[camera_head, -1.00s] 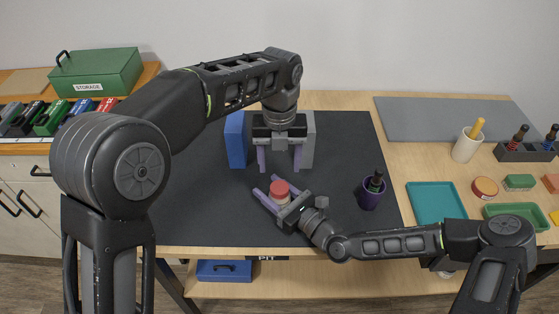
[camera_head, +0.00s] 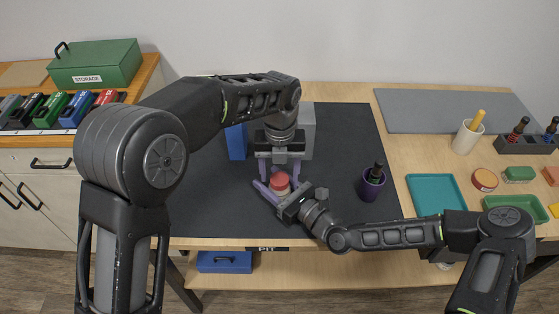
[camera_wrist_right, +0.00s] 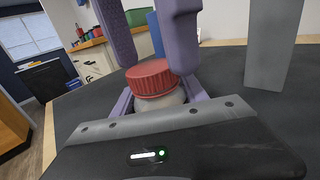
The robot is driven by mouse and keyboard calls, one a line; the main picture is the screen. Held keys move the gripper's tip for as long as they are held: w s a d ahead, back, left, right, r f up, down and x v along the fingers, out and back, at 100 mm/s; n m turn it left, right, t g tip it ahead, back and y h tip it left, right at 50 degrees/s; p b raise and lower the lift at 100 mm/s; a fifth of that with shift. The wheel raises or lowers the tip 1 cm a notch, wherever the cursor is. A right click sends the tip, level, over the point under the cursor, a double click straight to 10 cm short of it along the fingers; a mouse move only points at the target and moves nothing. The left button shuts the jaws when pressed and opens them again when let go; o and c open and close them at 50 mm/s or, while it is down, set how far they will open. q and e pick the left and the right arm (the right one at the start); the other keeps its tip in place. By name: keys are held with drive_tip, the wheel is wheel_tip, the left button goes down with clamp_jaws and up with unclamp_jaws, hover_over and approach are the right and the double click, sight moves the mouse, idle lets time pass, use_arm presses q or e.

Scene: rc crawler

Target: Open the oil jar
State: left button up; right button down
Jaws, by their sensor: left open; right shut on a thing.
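The oil jar has a red ribbed lid (camera_head: 279,181) and a pale body (camera_head: 284,192). It stands on the dark mat. My right gripper (camera_head: 273,190) is shut around the jar's body from the right; the lid (camera_wrist_right: 152,78) and pale body (camera_wrist_right: 160,100) also show in the right wrist view. My left gripper (camera_head: 279,170) points down from above, its purple fingers open, just behind and above the lid. In the right wrist view its fingers (camera_wrist_right: 150,35) hang on either side near the lid. Whether they touch the lid is not clear.
A blue block (camera_head: 236,142) and a grey block (camera_head: 308,130) stand behind the left gripper. A purple cup (camera_head: 371,186) with a dark-handled tool stands to the right. A teal tray (camera_head: 435,196) lies further right. The dark mat (camera_head: 215,205) is clear at left.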

use_arm(q)
drive_tip(key=shift+f, duration=0.6)
